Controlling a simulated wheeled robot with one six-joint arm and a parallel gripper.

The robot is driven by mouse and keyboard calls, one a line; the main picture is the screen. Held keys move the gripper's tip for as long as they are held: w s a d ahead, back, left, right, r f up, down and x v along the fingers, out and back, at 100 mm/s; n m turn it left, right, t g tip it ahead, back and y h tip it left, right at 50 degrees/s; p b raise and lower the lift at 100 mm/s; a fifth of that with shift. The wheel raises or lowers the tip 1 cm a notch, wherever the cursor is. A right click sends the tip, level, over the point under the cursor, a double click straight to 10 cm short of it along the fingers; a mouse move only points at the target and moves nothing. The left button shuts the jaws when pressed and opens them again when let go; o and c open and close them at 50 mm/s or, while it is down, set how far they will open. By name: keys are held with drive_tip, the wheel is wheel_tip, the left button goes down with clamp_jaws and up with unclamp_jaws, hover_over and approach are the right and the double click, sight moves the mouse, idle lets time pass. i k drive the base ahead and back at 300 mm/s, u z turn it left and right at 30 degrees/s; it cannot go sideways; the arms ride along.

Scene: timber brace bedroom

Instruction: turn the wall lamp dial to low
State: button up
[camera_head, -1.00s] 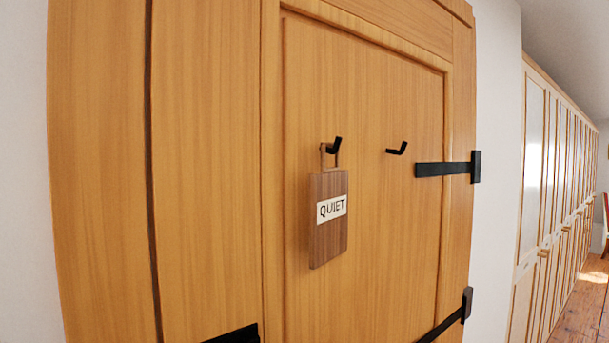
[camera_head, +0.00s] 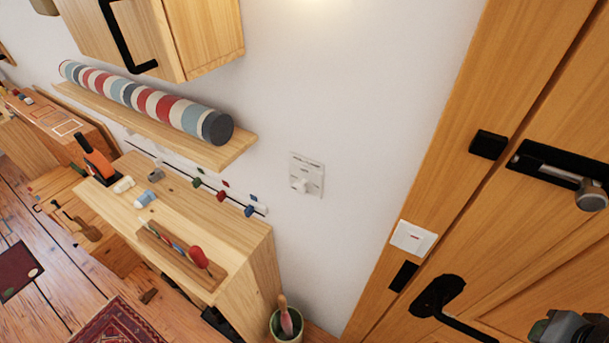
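A white wall plate (camera_head: 314,168) with a small round white dial (camera_head: 301,186) on it is on the white wall, right of the wooden cabinet and left of the door. Faint markings on the plate are too small to read, so I cannot tell where the dial points. Pale light glows on the wall at the top edge; its lamp is out of the picture. A grey and black blocky part at the bottom right corner may belong to my arm. No gripper fingers show, and nothing touches the dial.
The wooden door (camera_head: 530,240) has a black handle (camera_head: 440,300) and bolt. A white switch plate (camera_head: 412,237) with a red mark is on its frame. A striped roll (camera_head: 150,100) lies on a shelf above the cabinet (camera_head: 255,265). A green pot (camera_head: 288,325) stands below; the wall between is clear.

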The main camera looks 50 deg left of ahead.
sight(299, 187)
drive_tip(key=u, duration=1.95)
drive_tip(key=k, duration=0.75)
drive_tip(key=u, duration=0.9)
drive_tip(key=i, duration=0.9)
drive_tip(key=u, duration=0.2)
